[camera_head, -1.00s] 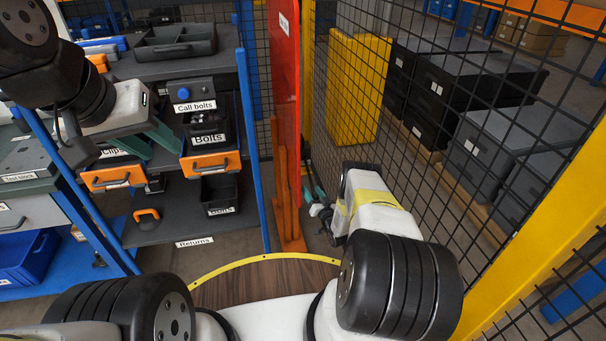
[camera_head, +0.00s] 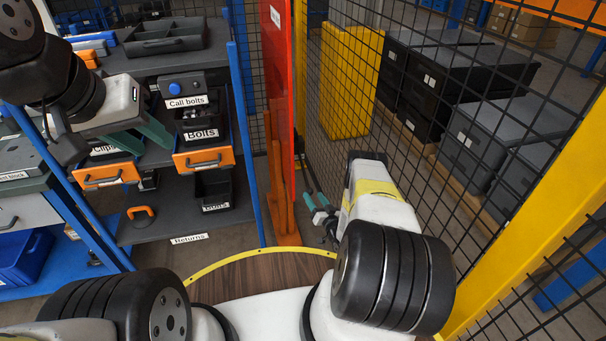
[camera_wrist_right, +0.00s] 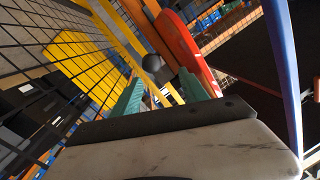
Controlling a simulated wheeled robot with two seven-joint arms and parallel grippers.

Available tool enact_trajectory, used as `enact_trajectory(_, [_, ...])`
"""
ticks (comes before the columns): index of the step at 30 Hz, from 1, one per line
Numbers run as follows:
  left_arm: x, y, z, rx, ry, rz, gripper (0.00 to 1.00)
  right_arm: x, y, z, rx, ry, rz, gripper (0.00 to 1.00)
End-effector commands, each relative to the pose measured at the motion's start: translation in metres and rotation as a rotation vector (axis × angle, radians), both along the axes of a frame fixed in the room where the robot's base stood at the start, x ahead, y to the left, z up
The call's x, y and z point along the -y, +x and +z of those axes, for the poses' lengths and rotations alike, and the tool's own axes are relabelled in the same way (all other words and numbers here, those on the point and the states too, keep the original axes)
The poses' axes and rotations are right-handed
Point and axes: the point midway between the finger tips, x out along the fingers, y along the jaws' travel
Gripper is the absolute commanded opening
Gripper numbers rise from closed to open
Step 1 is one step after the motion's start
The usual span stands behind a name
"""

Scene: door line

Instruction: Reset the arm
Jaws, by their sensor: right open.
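My right arm reaches forward past the red door panel (camera_head: 281,80). Its gripper (camera_head: 315,199) is small and partly hidden behind the white wrist, low between the panel's foot and the mesh fence. My left gripper (camera_head: 140,137) is in front of the shelf rack at the left. Its teal fingers are spread, apparently empty, just above the orange-fronted clips bin (camera_head: 108,174) and left of the bolts bin (camera_head: 204,159).
The black mesh fence (camera_head: 400,130) with a yellow post (camera_head: 520,215) runs close along my right side. The rack's blue upright (camera_head: 245,140) stands left of the door panel. A call-bolts button box (camera_head: 182,86) sits on the rack. Black crates (camera_head: 455,75) stand behind the fence.

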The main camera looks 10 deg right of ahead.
Motion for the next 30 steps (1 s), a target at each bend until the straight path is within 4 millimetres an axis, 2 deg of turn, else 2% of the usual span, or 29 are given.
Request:
enact_trajectory(7, [0.0, 0.0, 0.0, 0.0, 0.0, 0.0, 0.36, 0.002, 0.007, 0.006, -0.003, -0.009, -0.001, 0.52])
enact_trajectory(11, [0.0, 0.0, 0.0, 0.0, 0.0, 0.0, 0.36, 0.013, 0.037, 0.034, -0.031, -0.053, -0.01, 0.52])
enact_trajectory(15, [0.0, 0.0, 0.0, 0.0, 0.0, 0.0, 0.36, 0.03, 0.084, 0.093, -0.097, -0.13, -0.033, 0.52])
enact_trajectory(18, [0.0, 0.0, 0.0, 0.0, 0.0, 0.0, 0.36, 0.039, 0.11, 0.141, -0.153, -0.181, -0.053, 0.52])
enact_trajectory(20, [0.0, 0.0, 0.0, 0.0, 0.0, 0.0, 0.36, 0.042, 0.122, 0.17, -0.187, -0.207, -0.063, 0.52])
enact_trajectory(21, [0.0, 0.0, 0.0, 0.0, 0.0, 0.0, 0.36, 0.044, 0.128, 0.191, -0.209, -0.223, -0.071, 0.52])
enact_trajectory(26, [0.0, 0.0, 0.0, 0.0, 0.0, 0.0, 0.36, 0.047, 0.137, 0.273, -0.296, -0.274, -0.096, 0.52])
enact_trajectory(30, [0.0, 0.0, 0.0, 0.0, 0.0, 0.0, 0.36, 0.041, 0.127, 0.344, -0.371, -0.305, -0.111, 0.52])
